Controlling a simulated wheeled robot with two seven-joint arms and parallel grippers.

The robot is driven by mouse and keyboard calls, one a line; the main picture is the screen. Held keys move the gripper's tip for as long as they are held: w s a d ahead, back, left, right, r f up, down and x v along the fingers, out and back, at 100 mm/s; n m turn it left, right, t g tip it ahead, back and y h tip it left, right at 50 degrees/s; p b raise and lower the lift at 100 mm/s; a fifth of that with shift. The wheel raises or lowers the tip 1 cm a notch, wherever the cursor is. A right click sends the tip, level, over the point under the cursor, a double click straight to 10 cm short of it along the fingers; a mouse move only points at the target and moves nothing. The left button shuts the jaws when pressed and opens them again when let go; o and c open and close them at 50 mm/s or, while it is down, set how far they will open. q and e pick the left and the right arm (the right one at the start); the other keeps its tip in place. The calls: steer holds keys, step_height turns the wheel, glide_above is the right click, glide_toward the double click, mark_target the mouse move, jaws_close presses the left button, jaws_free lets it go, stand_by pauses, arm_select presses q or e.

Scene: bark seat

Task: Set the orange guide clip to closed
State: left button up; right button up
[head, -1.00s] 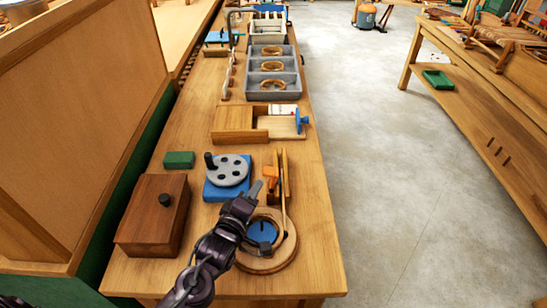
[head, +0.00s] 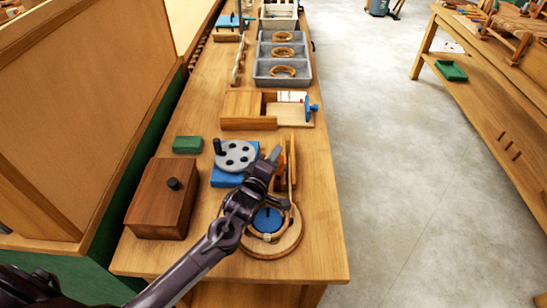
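The orange guide clip (head: 279,184) is on the upright wooden guide (head: 292,165) at the back of the round wooden base (head: 285,241). Only a small orange part of it shows; my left gripper covers the rest, so its setting cannot be read. My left gripper (head: 273,156) is over the clip and the guide's left side, its fingers pointing away from me. Whether it touches the clip, and how far its fingers are apart, I cannot tell. My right gripper is not in view.
A blue disc (head: 267,219) sits in the round base. A grey crank wheel (head: 236,155) on a blue block stands just left of the gripper. A brown lidded box (head: 158,199) and a green block (head: 187,145) are further left. A wooden tray (head: 250,110) lies behind.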

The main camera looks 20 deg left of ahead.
arm_select(q)
steer(key=c, duration=0.6)
jaws_close()
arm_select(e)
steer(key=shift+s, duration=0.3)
arm_select(q)
steer(key=shift+r, duration=0.1)
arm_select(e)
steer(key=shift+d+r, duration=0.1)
